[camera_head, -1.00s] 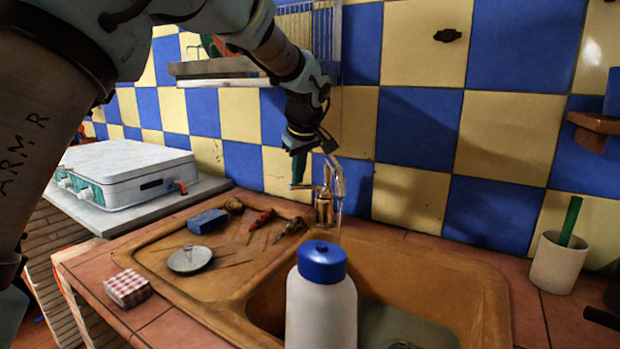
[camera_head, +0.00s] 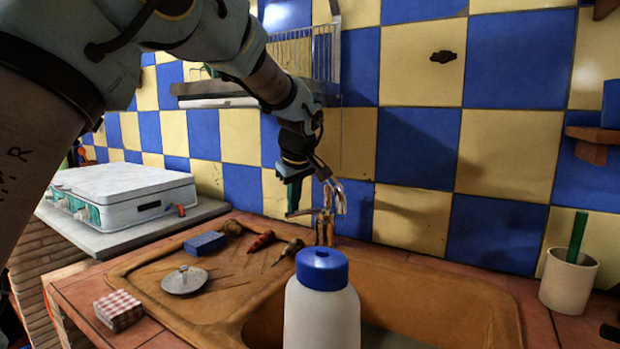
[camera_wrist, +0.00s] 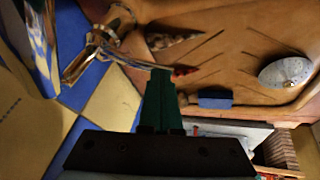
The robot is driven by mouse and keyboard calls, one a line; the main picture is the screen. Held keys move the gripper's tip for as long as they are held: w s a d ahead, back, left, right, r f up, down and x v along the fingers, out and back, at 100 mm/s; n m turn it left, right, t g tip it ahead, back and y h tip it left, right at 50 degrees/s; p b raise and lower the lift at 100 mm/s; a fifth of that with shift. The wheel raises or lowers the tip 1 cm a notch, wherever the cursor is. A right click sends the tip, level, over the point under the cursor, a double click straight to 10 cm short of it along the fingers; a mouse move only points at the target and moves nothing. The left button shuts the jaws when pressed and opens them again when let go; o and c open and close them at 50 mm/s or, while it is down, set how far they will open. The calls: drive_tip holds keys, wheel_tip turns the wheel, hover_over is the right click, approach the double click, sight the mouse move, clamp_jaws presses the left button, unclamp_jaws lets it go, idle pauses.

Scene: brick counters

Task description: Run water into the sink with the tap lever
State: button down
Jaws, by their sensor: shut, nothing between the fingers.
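The brass tap (camera_head: 325,222) stands at the back edge of the brown sink (camera_head: 425,290), with its spout curving to the right. Its thin lever (camera_head: 300,213) points left in the head view; the lever also shows in the wrist view (camera_wrist: 125,58). My gripper (camera_head: 293,207) points down, shut and empty, with its dark green fingertips at the lever's free end. In the wrist view the fingertips (camera_wrist: 160,74) overlap the lever's end; I cannot tell whether they touch. No clear water stream shows below the spout; the bottle hides part of the basin.
A white bottle with a blue cap (camera_head: 321,270) stands in front of the basin. A blue sponge (camera_head: 206,243), a metal lid (camera_head: 184,280) and small tools lie on the drainboard. A white stove (camera_head: 125,190) is at left, a cup (camera_head: 568,280) at right. A rack (camera_head: 300,55) hangs above.

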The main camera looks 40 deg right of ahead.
drive_tip(key=b+v, duration=0.1)
drive_tip(key=v, duration=0.9)
drive_tip(key=shift+r, duration=0.35)
drive_tip(key=shift+s, duration=0.15)
